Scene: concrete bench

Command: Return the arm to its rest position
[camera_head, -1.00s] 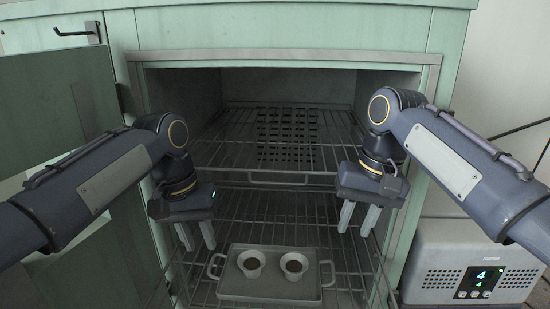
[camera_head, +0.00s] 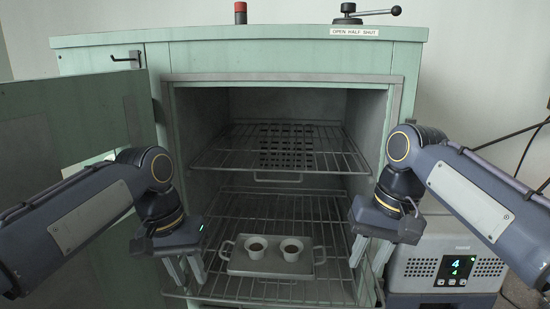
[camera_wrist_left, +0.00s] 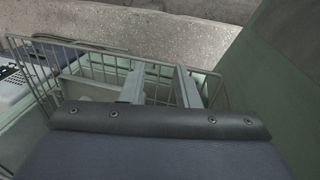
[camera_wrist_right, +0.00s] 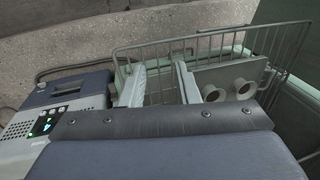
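My left gripper (camera_head: 186,268) is open and empty, its fingers pointing down to the left of the tray, near the lower rack's left side. My right gripper (camera_head: 369,252) is also open and empty, to the right of the tray. Both grippers' spread fingers show in their wrist views, the left (camera_wrist_left: 160,86) and the right (camera_wrist_right: 161,84), with nothing between them. A grey two-handled tray (camera_head: 271,269) lies on the lower wire rack (camera_head: 320,212).
The green cabinet oven (camera_head: 290,60) is open, its door (camera_head: 70,125) swung left beside my left arm. An empty upper rack (camera_head: 270,160) lies above the tray. A grey box with a lit display (camera_head: 445,265) stands at right, close to my right arm.

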